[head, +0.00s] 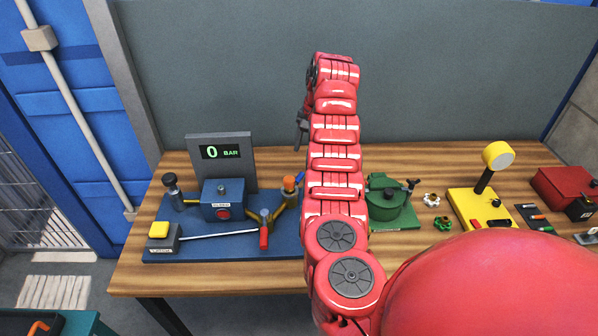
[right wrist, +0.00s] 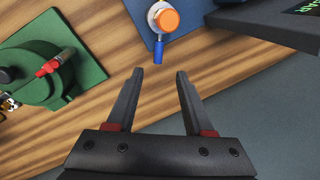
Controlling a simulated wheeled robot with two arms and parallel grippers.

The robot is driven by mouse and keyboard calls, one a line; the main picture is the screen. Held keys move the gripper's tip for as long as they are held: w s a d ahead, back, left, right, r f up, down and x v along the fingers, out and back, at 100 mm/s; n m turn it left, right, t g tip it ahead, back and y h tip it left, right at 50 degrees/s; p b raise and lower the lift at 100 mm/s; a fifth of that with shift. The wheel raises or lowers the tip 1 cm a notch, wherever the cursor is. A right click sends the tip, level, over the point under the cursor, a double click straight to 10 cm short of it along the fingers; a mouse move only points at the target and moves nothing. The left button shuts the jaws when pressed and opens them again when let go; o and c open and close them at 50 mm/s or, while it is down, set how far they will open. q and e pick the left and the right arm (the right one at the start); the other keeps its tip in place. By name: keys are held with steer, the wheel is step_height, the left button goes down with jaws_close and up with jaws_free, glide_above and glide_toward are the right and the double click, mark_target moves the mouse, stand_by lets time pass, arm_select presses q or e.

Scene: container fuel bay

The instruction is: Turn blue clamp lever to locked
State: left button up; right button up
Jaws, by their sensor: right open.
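A short blue lever (right wrist: 158,52) sticks out from a pale fitting with an orange cap (right wrist: 167,20) on the edge of the blue base plate. The orange cap also shows in the head view (head: 290,183), beside my right arm. My right gripper (right wrist: 160,73) is open and empty, its two dark fingers pointing at the lever. The lever's tip appears just beyond the gap between the fingertips; their height difference cannot be told. In the head view this gripper (head: 301,132) is mostly hidden by my red arm. My left gripper is not in view.
The blue plate (head: 190,252) also carries a blue box (head: 222,200), a red-handled fitting (head: 264,238) and a yellow button (head: 159,229). The "0 BAR" display (head: 222,151) stands behind.

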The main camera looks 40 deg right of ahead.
mark_target(299, 177)
steer(key=f+p, duration=0.1)
steer(key=f, duration=0.2)
steer(key=w+f+p, duration=0.1)
steer(key=f, duration=0.2)
steer(key=a+f+p, duration=0.1)
steer(key=f, duration=0.2)
steer(key=shift+w+f, duration=0.2)
steer(key=shift+f, duration=0.1)
steer(key=shift+f+p, duration=0.3)
steer(key=shift+f, duration=0.25)
steer(key=shift+w, duration=0.1)
jaws_close()
stand_by(0.3)
